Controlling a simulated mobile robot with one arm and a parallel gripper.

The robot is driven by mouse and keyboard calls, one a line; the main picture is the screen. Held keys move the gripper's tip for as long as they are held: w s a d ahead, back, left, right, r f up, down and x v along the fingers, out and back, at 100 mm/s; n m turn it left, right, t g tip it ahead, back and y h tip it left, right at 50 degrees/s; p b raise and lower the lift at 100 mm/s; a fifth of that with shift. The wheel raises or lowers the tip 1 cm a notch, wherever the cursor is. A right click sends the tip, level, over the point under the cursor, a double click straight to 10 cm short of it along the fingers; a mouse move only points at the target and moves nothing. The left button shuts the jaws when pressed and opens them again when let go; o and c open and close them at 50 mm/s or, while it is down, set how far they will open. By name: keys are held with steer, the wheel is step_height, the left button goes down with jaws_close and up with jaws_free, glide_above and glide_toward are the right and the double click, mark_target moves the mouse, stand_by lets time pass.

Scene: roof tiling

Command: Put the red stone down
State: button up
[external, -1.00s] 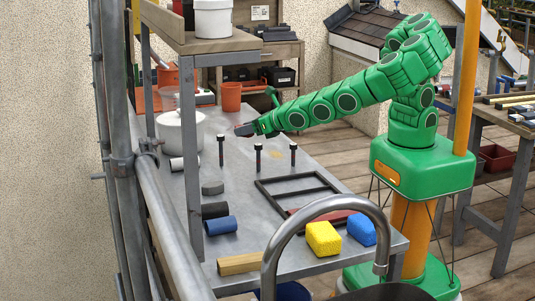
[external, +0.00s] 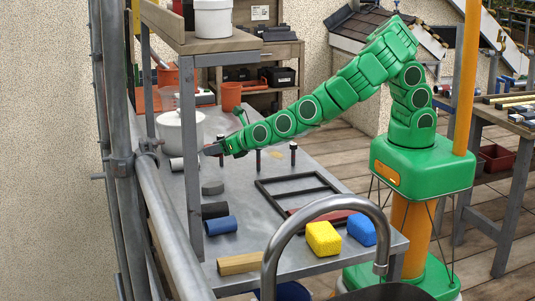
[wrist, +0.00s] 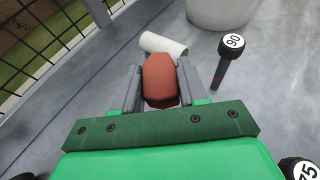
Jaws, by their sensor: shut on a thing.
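The red stone (wrist: 160,80) is a reddish-brown block between the two grey fingers of my gripper (wrist: 160,86) in the wrist view. The fingers are shut on it from both sides. In the external view my gripper (external: 214,149) is over the left part of the grey metal table (external: 250,222), above its surface. The stone is small there and mostly hidden by the fingers. How high it hangs above the table is hard to tell.
A white roll (wrist: 163,44) lies just beyond the stone. A black post marked 90 (wrist: 231,44) stands right of the fingers. A white pot (external: 180,132) stands behind. A grey piece (external: 212,188), black frame (external: 297,188), yellow sponge (external: 323,238) and blue sponge (external: 361,229) lie nearer.

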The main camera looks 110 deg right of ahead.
glide_above(207, 179)
steer(key=shift+w+d+f, duration=0.1)
steer(key=shift+d+f, duration=0.1)
steer(key=shift+f, duration=0.9)
steer(key=shift+d+f, duration=0.15)
steer(key=shift+f, duration=2.4)
steer(key=o, duration=1.1)
steer(key=shift+f, duration=0.1)
steer(key=shift+a+r, duration=0.2)
steer(key=shift+v, duration=5.9)
